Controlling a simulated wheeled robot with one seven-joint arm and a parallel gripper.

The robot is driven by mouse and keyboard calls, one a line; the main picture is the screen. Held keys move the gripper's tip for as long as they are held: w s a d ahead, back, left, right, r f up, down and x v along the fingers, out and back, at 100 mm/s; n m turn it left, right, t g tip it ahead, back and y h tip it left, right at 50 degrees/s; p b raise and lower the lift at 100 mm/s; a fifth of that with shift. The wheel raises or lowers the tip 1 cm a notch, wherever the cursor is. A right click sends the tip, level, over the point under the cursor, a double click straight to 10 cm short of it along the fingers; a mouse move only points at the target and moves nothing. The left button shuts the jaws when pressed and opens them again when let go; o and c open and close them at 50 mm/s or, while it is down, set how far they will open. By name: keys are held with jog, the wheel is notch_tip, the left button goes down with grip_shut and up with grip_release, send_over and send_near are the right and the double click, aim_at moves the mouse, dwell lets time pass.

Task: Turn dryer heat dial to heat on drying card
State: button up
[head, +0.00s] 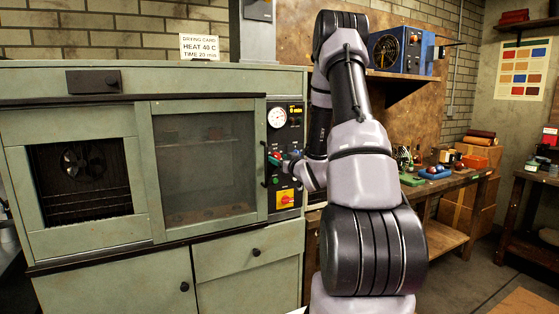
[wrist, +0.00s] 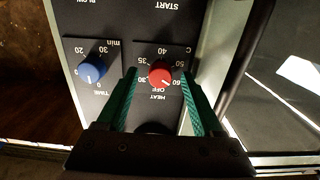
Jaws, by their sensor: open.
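The drying card (head: 207,48) on top of the green dryer (head: 60,90) reads HEAT 40 C and TIME 20 min. The red heat dial (wrist: 160,72) shows in the wrist view, where the panel appears upside down; its pale mark points down and right, away from the 40 at the top. My gripper (wrist: 160,78) is open, with one green finger on each side of the red dial; I cannot tell if either touches it. In the head view, my gripper (head: 278,159) is at the control panel (head: 284,140), and my arm hides part of that area.
The blue time dial (wrist: 92,76) sits left of the heat dial in the wrist view. Above my gripper in the head view is a white gauge (head: 277,118); below is a red-and-yellow switch (head: 286,198). A dark door handle (head: 264,165) stands close left.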

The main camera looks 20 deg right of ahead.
jog(key=shift+w, duration=0.15)
grip_shut()
